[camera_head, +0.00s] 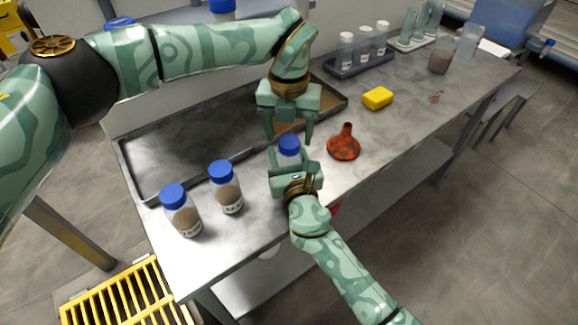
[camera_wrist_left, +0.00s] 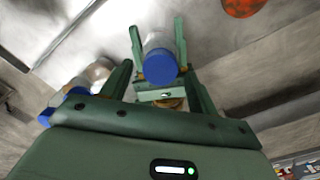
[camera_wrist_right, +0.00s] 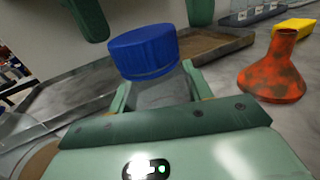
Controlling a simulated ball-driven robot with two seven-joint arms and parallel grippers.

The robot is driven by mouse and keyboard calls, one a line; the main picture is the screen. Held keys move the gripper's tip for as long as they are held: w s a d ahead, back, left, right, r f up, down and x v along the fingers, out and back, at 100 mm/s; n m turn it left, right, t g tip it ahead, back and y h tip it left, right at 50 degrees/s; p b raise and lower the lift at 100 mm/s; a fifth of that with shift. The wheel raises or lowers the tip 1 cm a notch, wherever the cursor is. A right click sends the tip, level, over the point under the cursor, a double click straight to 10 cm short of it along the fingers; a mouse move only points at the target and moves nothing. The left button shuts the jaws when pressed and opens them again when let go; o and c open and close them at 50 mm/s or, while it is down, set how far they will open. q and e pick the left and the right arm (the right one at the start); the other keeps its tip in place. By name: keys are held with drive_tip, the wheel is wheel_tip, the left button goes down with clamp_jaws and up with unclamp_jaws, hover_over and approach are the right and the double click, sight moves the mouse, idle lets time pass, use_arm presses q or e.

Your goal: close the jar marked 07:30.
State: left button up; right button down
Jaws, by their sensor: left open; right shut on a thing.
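A clear jar (camera_wrist_right: 160,93) with a blue lid (camera_wrist_right: 145,50) on its top stands at the middle of the steel table in the head view. My right gripper (camera_head: 290,166) is shut on the jar's body from the front. My left gripper (camera_head: 289,137) is open just above the lid, pointing down. Its fingers (camera_wrist_right: 147,16) show above the lid in the right wrist view, apart from it. The lid also shows in the left wrist view (camera_wrist_left: 160,68). I cannot read this jar's label or tell how tight the lid is.
Two blue-lidded jars with brown contents (camera_head: 181,212) (camera_head: 226,188) stand to the left. A shallow metal tray (camera_head: 135,172) lies behind. A bottle rack (camera_head: 362,66) stands farther back.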

use_arm(q)
drive_tip(key=shift+f, duration=0.85)
drive_tip(key=c, duration=1)
drive_tip(key=o, duration=1.2)
drive_tip(key=shift+c, duration=0.2)
wheel_tip(320, 180, up, 12)
